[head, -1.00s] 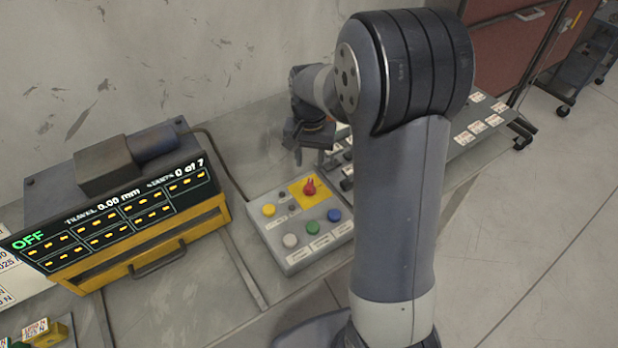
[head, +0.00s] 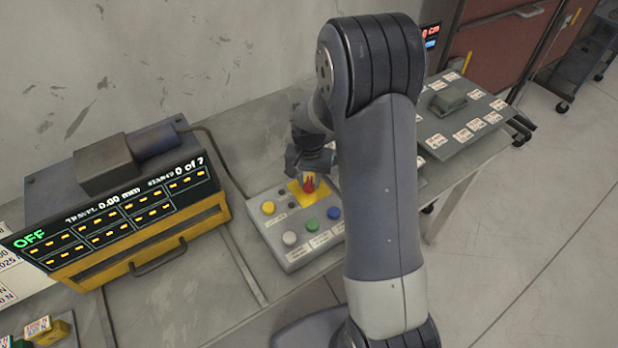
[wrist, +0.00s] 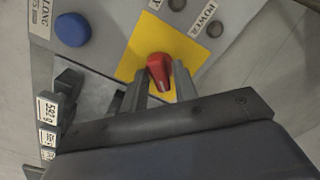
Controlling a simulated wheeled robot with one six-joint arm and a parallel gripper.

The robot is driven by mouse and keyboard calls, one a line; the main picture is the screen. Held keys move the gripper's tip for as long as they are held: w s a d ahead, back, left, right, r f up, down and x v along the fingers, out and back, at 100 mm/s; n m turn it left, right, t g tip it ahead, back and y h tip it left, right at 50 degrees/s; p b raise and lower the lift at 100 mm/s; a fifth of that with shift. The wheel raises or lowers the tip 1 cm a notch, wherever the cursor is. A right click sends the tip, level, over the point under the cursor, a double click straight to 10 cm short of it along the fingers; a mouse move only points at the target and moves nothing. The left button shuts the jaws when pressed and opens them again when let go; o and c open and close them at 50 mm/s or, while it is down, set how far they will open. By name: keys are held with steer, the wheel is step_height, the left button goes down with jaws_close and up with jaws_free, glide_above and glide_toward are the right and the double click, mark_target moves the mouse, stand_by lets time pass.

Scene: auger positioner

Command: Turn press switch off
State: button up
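The press switch is a red knob (head: 309,184) on a yellow square plate (head: 294,189) of the grey control box (head: 280,255). In the wrist view the red knob (wrist: 160,70) lies between the tips of my gripper (wrist: 161,86), with one finger on each side. The fingers are apart, and yellow plate shows between them; I cannot tell if either touches the knob. In the head view my gripper (head: 312,168) is just above and behind the knob. The black display (head: 105,225) reads OFF in green, travel 0.00 mm and 0 of 7.
The box also has a yellow button (head: 268,208), a white button (head: 289,238), a green button (head: 312,225) and a blue button (head: 333,214). A grey board with labels (head: 455,125) lies to the right. A cable runs behind the display unit.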

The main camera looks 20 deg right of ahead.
jaws_close()
steer(key=shift+n, duration=0.3)
steer(key=n+b, duration=0.1)
steer(key=n, duration=0.2)
steer(key=shift+n+b, duration=0.7)
steer(key=shift+n, duration=1.8)
steer(key=shift+o, duration=1.1)
jaws_free()
